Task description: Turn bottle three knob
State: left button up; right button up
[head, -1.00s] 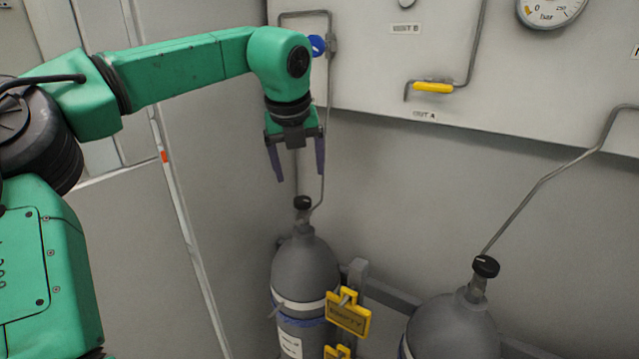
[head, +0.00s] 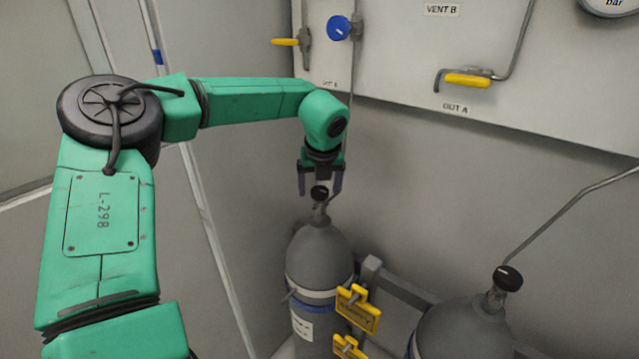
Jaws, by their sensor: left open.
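Two grey gas bottles with black top knobs show in the head view; I cannot tell from any number which is bottle three. The left bottle (head: 320,255) stands upright with its black knob (head: 319,192) on top. My left gripper (head: 320,192) points down over this knob, open, with one finger on each side of it. Whether the fingers touch the knob I cannot tell. The right bottle (head: 462,330) has its own black knob (head: 507,278), clear of my arm. My right gripper is out of view.
Pipes rise to a wall panel with a blue knob (head: 339,28) and yellow valve handles (head: 467,80). A wall stands close to the left of the bottle.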

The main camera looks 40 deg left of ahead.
pick_arm(q)
jog(key=c, duration=0.5)
grip_shut()
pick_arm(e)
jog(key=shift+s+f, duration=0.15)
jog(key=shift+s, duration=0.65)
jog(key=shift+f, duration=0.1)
